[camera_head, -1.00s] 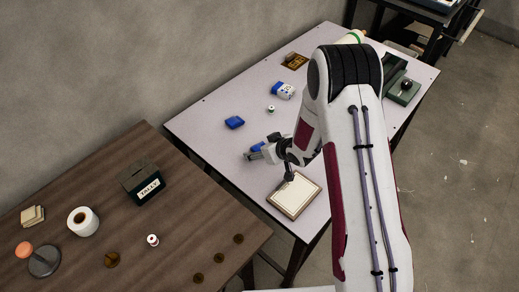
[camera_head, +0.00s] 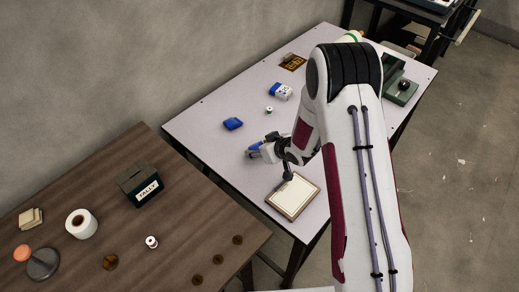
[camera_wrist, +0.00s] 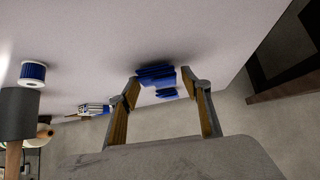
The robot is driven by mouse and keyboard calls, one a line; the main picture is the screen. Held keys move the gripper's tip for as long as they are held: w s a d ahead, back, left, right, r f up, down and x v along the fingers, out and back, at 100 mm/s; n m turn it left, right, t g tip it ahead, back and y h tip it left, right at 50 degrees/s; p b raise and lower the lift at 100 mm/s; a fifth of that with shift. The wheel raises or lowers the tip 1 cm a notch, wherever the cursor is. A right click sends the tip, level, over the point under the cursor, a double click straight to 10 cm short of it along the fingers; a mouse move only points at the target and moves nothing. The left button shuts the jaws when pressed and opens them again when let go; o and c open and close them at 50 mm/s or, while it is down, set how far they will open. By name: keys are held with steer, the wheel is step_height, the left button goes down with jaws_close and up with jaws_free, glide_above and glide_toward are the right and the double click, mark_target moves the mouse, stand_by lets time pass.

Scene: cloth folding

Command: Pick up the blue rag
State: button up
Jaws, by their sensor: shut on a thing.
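The blue rag (camera_head: 253,149) is at the tip of my gripper (camera_head: 258,150), over the left part of the pale table (camera_head: 205,105). My gripper is shut on it. In the wrist view the rag (camera_wrist: 155,73) shows as a folded blue bundle between the fingertips of my gripper (camera_wrist: 163,80). A second blue folded piece (camera_head: 233,124) lies on the table just beyond. Another small blue patch (camera_wrist: 167,93) shows behind the rag in the wrist view. I cannot tell whether the rag is clear of the table.
A clipboard (camera_head: 293,196) lies near the front edge. A small spool (camera_head: 269,110), a blue-and-white packet (camera_head: 282,91) and a brown card (camera_head: 292,62) lie farther back. A green device (camera_head: 401,91) stands at the right. A brown table (camera_head: 100,225) with a tally box (camera_head: 140,182) is at left.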

mark_target(256, 147)
steer(key=shift+r, duration=4.65)
steer(key=w+a+r+n+g+y, duration=0.1)
steer(key=w+a+r+n+g, duration=0.15)
steer(key=a, duration=0.65)
steer(key=w+a+r+n+g+y, duration=0.1)
steer(key=a+r+n, duration=0.25)
steer(key=a, duration=0.65)
steer(key=w+a+r+n+g+y, duration=0.1)
steer(key=a+r+n+y, duration=0.15)
steer(key=a, duration=0.65)
steer(key=s+a+n+g+h, duration=0.1)
steer(key=s+a+n+g, duration=0.5)
steer(key=s+a, duration=0.8)
steer(key=a+n, duration=0.1)
steer(key=a, duration=0.3)
steer(key=shift+s, duration=0.25)
steer(key=shift+a+f+g, duration=0.1)
steer(key=shift+f+g, duration=0.1)
steer(key=shift+g, duration=0.05)
